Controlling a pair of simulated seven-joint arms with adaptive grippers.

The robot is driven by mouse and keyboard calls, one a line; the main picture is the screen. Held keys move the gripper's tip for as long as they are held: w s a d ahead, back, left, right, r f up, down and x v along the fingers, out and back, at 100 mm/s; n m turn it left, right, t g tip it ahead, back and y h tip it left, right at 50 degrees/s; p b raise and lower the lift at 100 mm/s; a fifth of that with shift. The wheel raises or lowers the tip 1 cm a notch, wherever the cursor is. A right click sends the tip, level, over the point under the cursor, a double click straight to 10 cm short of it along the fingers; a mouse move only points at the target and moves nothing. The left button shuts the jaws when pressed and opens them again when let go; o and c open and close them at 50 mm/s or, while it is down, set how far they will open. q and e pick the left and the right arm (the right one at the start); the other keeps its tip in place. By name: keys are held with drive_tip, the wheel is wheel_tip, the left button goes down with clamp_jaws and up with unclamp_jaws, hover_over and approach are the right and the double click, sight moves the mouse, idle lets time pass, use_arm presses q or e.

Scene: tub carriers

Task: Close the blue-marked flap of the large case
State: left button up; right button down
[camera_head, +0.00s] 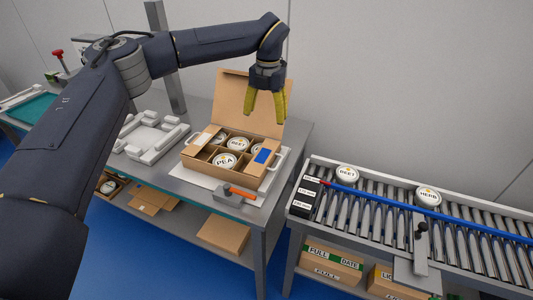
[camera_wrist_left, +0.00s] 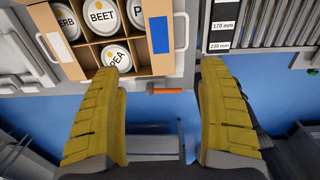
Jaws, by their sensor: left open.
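The large case (camera_head: 222,177) is an open cardboard carton with dividers and several white-lidded tubs, one marked PEA (camera_head: 226,160). Its blue-marked flap (camera_head: 263,156) is at the right side; its exact angle is hard to judge. The flap also shows in the left wrist view (camera_wrist_left: 160,34), beside the tub cells. A white-marked flap (camera_head: 203,139) is at the left side, and a tall plain flap (camera_head: 232,98) stands up at the back. My left gripper (camera_head: 265,118) is open and empty, above the case in front of the back flap, touching nothing visible. My right gripper is out of view.
The case stands on a light board on a grey table, with an orange-handled clamp (camera_head: 240,192) at the front. A pale fixture (camera_head: 150,135) lies left. A roller conveyor (camera_head: 450,225) with two tubs and a blue rail is at the right, across a gap.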

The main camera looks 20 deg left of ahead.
sight(263, 156)
use_arm(q)
drive_tip(key=f, duration=1.6)
drive_tip(key=shift+a+f, duration=0.25)
drive_tip(key=shift+a, duration=0.15)
drive_tip(key=shift+c, duration=0.6)
drive_tip(key=shift+w, duration=0.1)
drive_tip(key=c, duration=1.1)
drive_tip(key=shift+a, duration=0.1)
clamp_jaws()
drive_tip(key=shift+c, duration=2.1)
unclamp_jaws()
drive_tip(key=o, duration=1.6)
drive_tip(key=shift+o, duration=0.2)
wheel_tip(263, 156, up, 12)
drive_tip(key=shift+d, duration=0.4)
